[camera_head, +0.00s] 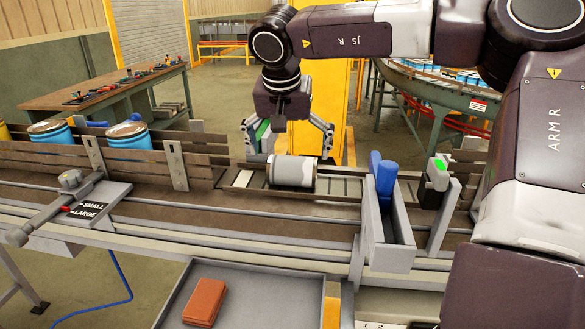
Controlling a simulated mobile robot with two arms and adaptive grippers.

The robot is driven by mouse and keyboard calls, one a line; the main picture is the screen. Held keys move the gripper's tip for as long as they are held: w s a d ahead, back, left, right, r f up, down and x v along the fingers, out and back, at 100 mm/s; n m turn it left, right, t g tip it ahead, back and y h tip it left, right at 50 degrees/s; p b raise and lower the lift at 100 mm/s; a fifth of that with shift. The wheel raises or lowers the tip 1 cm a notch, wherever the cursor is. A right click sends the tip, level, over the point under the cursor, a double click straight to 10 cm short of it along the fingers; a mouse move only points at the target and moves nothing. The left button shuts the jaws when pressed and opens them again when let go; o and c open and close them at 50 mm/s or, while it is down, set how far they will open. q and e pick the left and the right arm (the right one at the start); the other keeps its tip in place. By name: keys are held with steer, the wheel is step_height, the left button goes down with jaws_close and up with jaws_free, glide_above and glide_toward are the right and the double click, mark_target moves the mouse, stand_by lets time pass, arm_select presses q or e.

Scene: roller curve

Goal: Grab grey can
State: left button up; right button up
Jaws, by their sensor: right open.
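The grey can (291,171) lies on its side on the conveyor, near the middle of the head view. It is whitish grey with darker grey patches. My right gripper (287,150) is open and points down just above and behind the can. Its two fingers are spread apart, one to the left of the can and one beyond its right end. I cannot tell whether the fingers touch the can. My left gripper does not show.
Blue cans (128,134) stand behind the wooden side rail at the left. A lever with a SMALL/LARGE label (88,210) is at front left. A tray (246,284) holds a reddish-brown block (205,302).

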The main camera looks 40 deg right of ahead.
mark_target(293, 157)
steer(key=p+x, duration=0.1)
steer(key=x, duration=0.1)
steer(key=d+p+x, duration=0.1)
steer(key=x, duration=0.2)
steer(key=shift+w+r, duration=0.1)
steer(key=shift+r, duration=0.15)
steer(key=shift+w+d+f, duration=0.1)
steer(key=shift+f, duration=0.2)
steer(key=shift+c, duration=0.4)
steer(key=shift+r, duration=0.1)
steer(key=c, duration=1.2)
steer(key=shift+c, duration=0.4)
steer(key=shift+r, duration=0.5)
step_height(293, 157, up, 19)
steer(key=b, duration=0.1)
